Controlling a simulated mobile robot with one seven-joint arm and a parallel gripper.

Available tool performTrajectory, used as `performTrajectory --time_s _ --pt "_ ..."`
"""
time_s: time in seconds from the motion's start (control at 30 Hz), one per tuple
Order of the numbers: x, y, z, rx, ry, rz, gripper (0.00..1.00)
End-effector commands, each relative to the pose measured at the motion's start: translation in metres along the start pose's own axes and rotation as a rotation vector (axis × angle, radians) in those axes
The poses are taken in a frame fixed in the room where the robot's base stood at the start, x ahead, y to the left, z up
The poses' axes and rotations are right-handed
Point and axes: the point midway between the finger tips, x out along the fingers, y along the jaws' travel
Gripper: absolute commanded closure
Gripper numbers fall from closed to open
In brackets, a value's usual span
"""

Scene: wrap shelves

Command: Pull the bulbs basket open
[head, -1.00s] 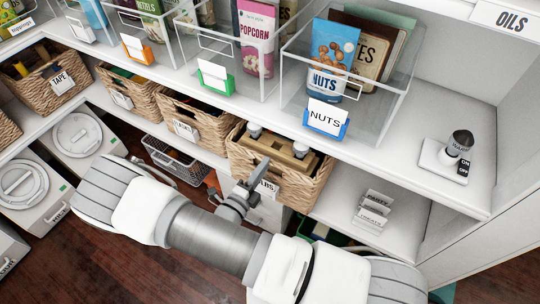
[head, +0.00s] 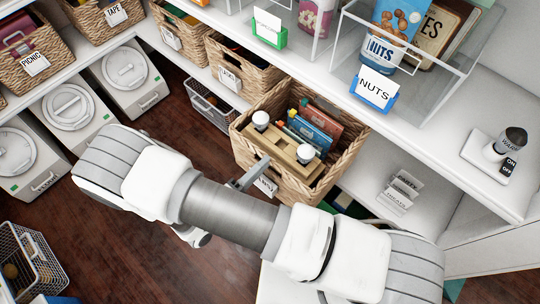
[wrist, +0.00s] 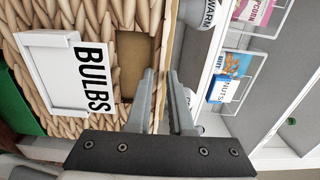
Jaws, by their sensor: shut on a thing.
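The bulbs basket (head: 243,152) is a woven wicker basket, drawn well out past the shelf edge in the head view. It holds a wooden tray (head: 284,152) with white-topped bulbs (head: 260,119) and several coloured boxes (head: 318,122). Its front also shows in the wrist view (wrist: 95,20), with a white BULBS label (wrist: 78,75) and a handle opening. My gripper (wrist: 165,85) is shut on the top of the front wall beside that opening, one finger on each side. In the head view my gripper (head: 262,167) sits at the front rim, partly hidden by my arm.
Other wicker baskets (head: 232,75) stand on the same shelf to the left. A clear bin with a NUTS card (head: 374,88) is on the shelf above. A wire basket (head: 35,262) is on the floor at lower left. Dark wooden floor lies in front.

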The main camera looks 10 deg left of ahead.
Motion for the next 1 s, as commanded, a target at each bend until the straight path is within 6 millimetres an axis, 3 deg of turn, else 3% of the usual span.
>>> performTrajectory --time_s 0.2,0.6,0.63,0.77,1.0 --pt "-0.0099 0.0001 0.0001 0.001 0.001 0.001 1.00" --pt "-0.0112 0.0000 0.0002 0.001 0.001 0.000 1.00" --pt "-0.0112 0.0000 0.0002 0.001 0.001 0.000 0.77" --pt "-0.0110 0.0000 0.0002 0.001 0.001 0.000 0.53" --pt "-0.0109 0.0000 0.0002 0.001 0.000 0.000 0.50"
